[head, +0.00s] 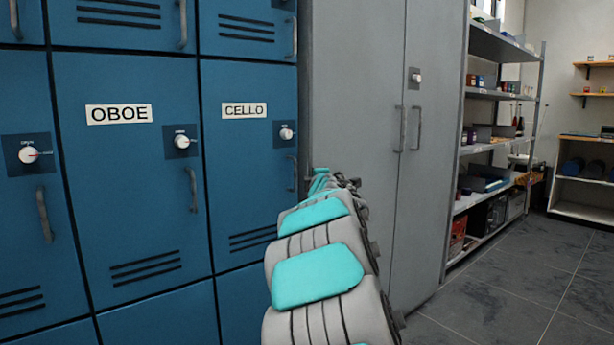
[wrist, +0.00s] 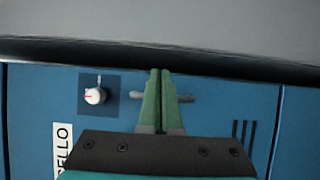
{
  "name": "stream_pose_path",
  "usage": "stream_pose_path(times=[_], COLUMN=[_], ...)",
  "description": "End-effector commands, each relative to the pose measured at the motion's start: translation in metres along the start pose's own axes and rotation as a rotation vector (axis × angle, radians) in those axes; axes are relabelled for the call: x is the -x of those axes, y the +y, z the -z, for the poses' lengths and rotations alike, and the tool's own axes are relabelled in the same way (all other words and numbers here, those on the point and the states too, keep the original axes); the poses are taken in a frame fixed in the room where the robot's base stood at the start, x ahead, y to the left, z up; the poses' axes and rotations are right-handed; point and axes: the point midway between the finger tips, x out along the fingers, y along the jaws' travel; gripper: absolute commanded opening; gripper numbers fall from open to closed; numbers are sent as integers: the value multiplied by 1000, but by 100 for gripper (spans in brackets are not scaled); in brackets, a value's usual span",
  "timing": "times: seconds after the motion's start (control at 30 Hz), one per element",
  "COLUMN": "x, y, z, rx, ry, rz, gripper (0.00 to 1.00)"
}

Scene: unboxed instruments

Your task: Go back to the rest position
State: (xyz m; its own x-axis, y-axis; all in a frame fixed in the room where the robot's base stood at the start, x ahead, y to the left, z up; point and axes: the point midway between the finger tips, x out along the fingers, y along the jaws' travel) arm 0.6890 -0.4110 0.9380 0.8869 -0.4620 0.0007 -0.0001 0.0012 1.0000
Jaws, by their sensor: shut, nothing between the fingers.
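My gripper (wrist: 160,72) has two green fingers, and they are pressed together with nothing between them. In the head view my gripper (head: 320,176) is at the far end of my outstretched arm, in front of the right edge of the CELLO locker (head: 240,175). In the wrist view the fingers cross in front of the locker's grey handle (wrist: 187,98) and hide its middle. I cannot tell whether they touch it. The locker's white knob (wrist: 95,96) is left of the fingers. The CELLO door looks closed.
The blue OBOE locker (head: 125,200) is left of the CELLO locker. A tall grey cabinet (head: 355,90) stands right beside the lockers, close to my gripper. Loaded metal shelves (head: 490,95) stand further right. The grey tiled floor (head: 500,290) at the right is clear.

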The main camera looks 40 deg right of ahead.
Motion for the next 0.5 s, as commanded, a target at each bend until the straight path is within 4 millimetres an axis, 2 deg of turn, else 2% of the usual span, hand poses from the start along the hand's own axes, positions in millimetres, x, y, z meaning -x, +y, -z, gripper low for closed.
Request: stream_pose_path(times=[0.2, 0.5], x=[34, 56], y=[-1, -2], z=[-22, -36], rx=[-2, 0], ry=[-6, -6], rz=[2, 3], gripper=[0, 0])
